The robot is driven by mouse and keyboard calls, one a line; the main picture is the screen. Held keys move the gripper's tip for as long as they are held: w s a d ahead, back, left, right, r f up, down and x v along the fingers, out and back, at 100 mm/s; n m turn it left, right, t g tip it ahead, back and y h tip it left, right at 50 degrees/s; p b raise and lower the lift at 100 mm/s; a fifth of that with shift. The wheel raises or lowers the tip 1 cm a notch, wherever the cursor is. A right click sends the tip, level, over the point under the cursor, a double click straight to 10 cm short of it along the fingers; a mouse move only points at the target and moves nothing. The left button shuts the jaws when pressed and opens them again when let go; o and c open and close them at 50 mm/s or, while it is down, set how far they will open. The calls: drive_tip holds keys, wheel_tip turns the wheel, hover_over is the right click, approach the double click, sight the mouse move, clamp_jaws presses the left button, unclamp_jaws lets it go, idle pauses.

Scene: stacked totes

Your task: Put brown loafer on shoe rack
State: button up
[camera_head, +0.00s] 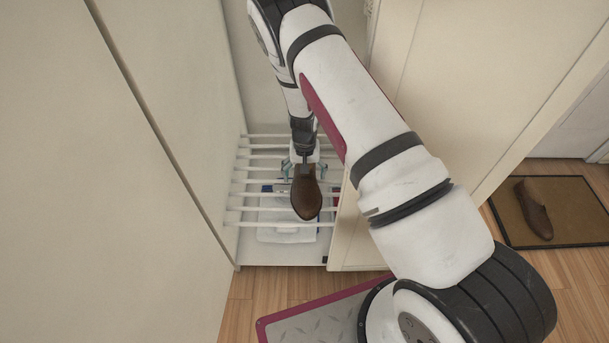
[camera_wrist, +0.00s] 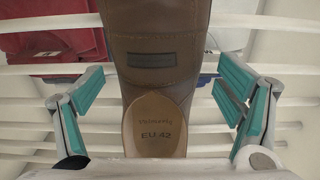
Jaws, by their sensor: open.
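A brown loafer (camera_head: 306,194) lies on the white bars of the shoe rack (camera_head: 249,181), toe toward the camera. In the wrist view the same loafer (camera_wrist: 158,85) fills the middle, with its tan insole marked EU 42 nearest me. My gripper (camera_head: 304,166) is at the heel end of the loafer. Its teal-padded fingers (camera_wrist: 161,98) stand open on either side of the shoe, with visible gaps between pads and shoe. A second brown loafer (camera_head: 534,210) lies on the doormat at the right.
Tall cream panels (camera_head: 160,110) stand close on the left and right of the rack. Folded blue and white items (camera_head: 286,226) lie below the bars, and a red item (camera_wrist: 55,35) shows in the wrist view. The dark-edged doormat (camera_head: 586,227) lies on the wood floor.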

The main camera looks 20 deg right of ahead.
wheel_tip(320, 180, up, 11)
drive_tip(key=p, duration=0.3)
drive_tip(key=shift+p, duration=0.4)
